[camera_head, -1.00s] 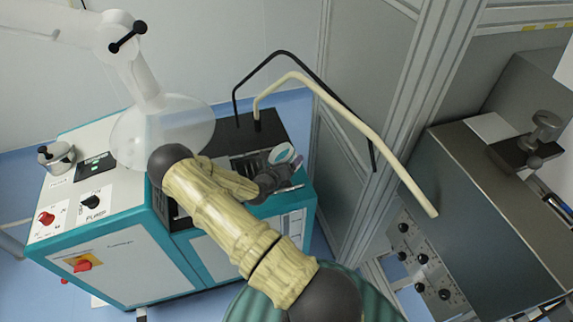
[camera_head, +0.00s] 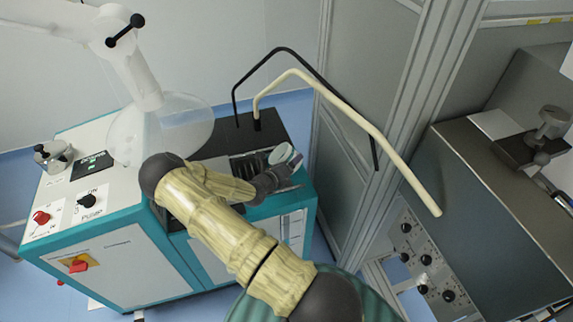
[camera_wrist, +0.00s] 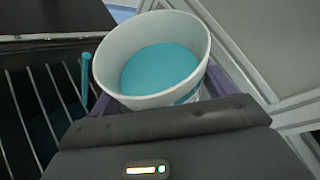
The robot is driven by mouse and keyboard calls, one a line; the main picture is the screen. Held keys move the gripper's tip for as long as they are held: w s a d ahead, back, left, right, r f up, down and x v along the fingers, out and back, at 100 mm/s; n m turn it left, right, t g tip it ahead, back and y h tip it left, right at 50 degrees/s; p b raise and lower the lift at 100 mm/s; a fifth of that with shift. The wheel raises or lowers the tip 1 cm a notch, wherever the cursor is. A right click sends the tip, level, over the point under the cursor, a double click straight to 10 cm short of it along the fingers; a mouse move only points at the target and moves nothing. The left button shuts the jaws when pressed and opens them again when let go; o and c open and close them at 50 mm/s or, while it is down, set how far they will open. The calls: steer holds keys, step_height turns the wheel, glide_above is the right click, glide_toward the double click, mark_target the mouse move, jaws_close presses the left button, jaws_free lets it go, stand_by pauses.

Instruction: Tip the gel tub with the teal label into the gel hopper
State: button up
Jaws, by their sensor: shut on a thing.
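My gripper (camera_head: 276,177) is shut on the white gel tub (camera_head: 287,154) over the right part of the machine's dark top. In the wrist view the tub (camera_wrist: 196,48) is open at the top, with teal gel (camera_wrist: 160,68) inside. A bit of teal label shows low on its right side. The tub looks slightly tilted, and the gel stays inside. The gel hopper seems to be the slatted opening (camera_head: 243,166) just left of the tub. Its bars (camera_wrist: 38,100) show at the left of the wrist view, beside the tub. My forearm hides part of the opening.
A thin teal rod (camera_wrist: 86,78) stands between bars and tub. A black bent tube (camera_head: 283,49) and a cream one (camera_head: 338,108) arch behind and right of my gripper. A clear dome (camera_head: 163,128) stands left. A metal frame post (camera_head: 400,100) rises right.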

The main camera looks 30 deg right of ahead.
steer(key=shift+f+n+b, duration=0.25)
steer(key=shift+n+b, duration=0.35)
steer(key=shift+b, duration=0.85)
steer(key=shift+w+a+r+n+g+h+b, duration=0.15)
steer(key=shift+r+n+h+b, duration=0.45)
steer(key=shift+b, duration=0.6)
steer(key=shift+w+a+r+n+g+h+b, duration=0.15)
steer(key=shift+r+n+h+b, duration=0.2)
steer(key=shift+n+b, duration=0.65)
steer(key=shift+s+d, duration=0.1)
steer(key=shift+w+a+r+n+h, duration=0.15)
steer(key=shift+r+n+h, duration=0.15)
steer(key=shift+r+n, duration=0.15)
steer(key=shift+w+a+r+n+h, duration=0.15)
steer(key=shift+r+n+h, duration=0.15)
steer(key=shift+n, duration=0.25)
steer(key=shift+w+a+r+n+h+b, duration=0.15)
steer(key=shift+w+r+n+h, duration=0.1)
steer(key=shift+n, duration=0.35)
steer(key=shift+w+a+r+n+h+b, duration=0.15)
steer(key=shift+r+n+h, duration=0.1)
steer(key=shift+n, duration=0.35)
steer(key=shift+p, duration=0.4)
